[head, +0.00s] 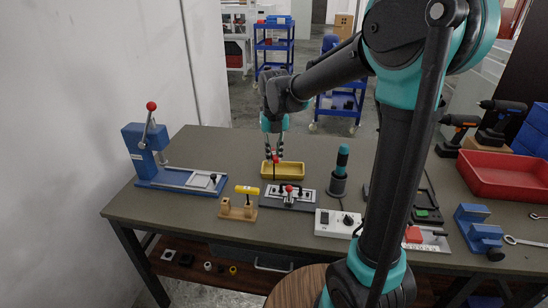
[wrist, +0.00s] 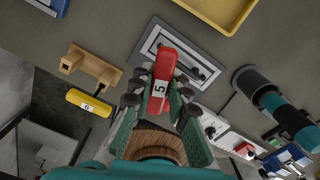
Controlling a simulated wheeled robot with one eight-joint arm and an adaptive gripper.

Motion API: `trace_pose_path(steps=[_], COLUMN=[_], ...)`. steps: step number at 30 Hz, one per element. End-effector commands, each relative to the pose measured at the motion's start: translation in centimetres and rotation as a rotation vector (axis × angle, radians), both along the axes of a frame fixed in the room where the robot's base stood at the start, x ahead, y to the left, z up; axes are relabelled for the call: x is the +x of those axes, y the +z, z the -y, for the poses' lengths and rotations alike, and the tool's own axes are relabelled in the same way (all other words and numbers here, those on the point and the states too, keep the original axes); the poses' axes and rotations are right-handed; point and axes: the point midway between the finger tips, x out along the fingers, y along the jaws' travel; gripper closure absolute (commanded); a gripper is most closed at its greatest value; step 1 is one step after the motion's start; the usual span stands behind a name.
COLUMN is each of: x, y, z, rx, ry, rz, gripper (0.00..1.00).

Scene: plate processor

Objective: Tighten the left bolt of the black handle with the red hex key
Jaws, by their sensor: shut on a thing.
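My gripper (head: 275,151) is shut on the red hex key (head: 276,158). In the wrist view its fingers (wrist: 158,98) close around the key's red handle (wrist: 160,82), marked 5. In the head view the key hangs with its dark shaft down, above the back of the plate fixture (head: 304,205). The fixture's grey frame also shows in the wrist view (wrist: 150,47), with a dark handle-like part (wrist: 198,73) on it, partly hidden by the key and fingers. I cannot make out the left bolt, or whether the key's tip touches anything.
A yellow hex key (head: 247,190) marked 6 sits by a wooden holder (head: 237,210). Near the fixture are a yellow tray (head: 295,170), a dark teal-topped tool (head: 340,170) and a white switch box (head: 325,225). A blue press (head: 135,140) stands left.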

Motion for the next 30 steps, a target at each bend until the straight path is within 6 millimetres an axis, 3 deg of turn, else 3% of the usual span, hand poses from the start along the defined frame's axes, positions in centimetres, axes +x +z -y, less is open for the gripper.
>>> trace_pose_path(steps=[11, 30], x=[0.0, 0.0], y=[-0.3, -3.5], z=[0.0, 0.0], rx=[0.0, 0.0], ry=[0.0, 0.0], rz=[0.0, 0.0], gripper=[1.0, 1.0])
